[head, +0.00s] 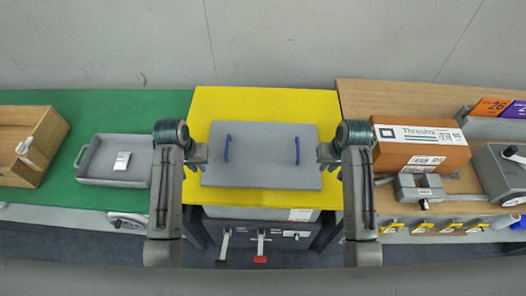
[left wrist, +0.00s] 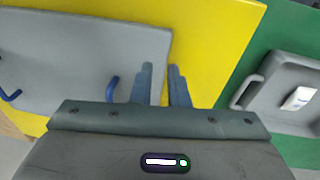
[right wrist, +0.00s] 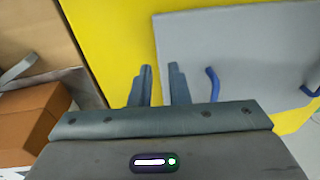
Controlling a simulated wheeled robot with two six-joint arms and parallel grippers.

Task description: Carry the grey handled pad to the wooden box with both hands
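The grey pad (head: 262,165) lies flat on the yellow table top (head: 240,100), with two blue handles, left (head: 227,148) and right (head: 297,150). It also shows in the left wrist view (left wrist: 80,45) and right wrist view (right wrist: 240,50). My left gripper (head: 205,154) is open and empty by the pad's left edge, outside the left handle. My right gripper (head: 322,154) is open and empty by the right edge, outside the right handle. Both handles stand clear of the fingers. The wooden box (head: 18,165) stands at the far left on the green table.
A grey tray (head: 84,172) holding a small white item (head: 122,160) sits on the green table (head: 80,105), between the wooden box and the yellow table. A labelled orange-brown carton (head: 420,155) and grey devices stand on the wooden table (head: 365,95) at right. Yellow space behind the pad is bare.

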